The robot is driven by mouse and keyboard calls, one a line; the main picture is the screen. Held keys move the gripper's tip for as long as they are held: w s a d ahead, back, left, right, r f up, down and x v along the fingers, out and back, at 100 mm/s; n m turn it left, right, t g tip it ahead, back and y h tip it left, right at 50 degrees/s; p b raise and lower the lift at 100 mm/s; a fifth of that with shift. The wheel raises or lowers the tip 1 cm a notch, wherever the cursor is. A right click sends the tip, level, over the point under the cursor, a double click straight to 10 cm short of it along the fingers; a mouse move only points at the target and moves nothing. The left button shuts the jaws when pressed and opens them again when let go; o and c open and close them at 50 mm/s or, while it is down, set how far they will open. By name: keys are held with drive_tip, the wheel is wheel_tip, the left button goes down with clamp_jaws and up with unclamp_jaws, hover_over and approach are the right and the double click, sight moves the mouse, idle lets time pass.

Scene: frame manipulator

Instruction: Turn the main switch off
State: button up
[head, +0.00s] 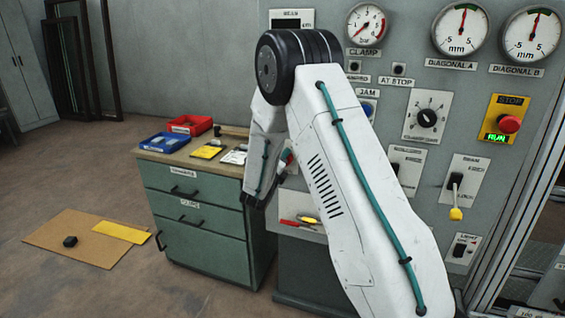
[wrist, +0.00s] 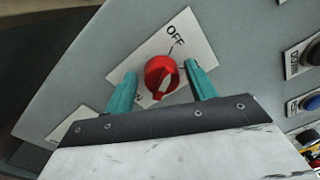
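The main switch is a red rotary knob (wrist: 160,76) on a white plate (wrist: 203,42) fixed to the grey panel in the wrist view. The plate reads OFF above the knob, with a short dark line between them; which way the knob points is hard to tell. My gripper (wrist: 161,73) has its two teal fingers on either side of the knob, with visible gaps, so it is open and not closed on it. In the head view my arm covers most of the switch area, with only a small red and teal patch showing beside the arm.
The panel also carries gauges (head: 463,30), a dial (head: 427,117), a red STOP button (head: 508,124) and a yellow-tipped lever (head: 456,213). Blue (wrist: 311,103) and dark buttons sit right of the switch.

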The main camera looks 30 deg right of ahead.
drive_tip(key=v, duration=0.7)
drive_tip(key=shift+s+a, duration=0.25)
idle(0.6)
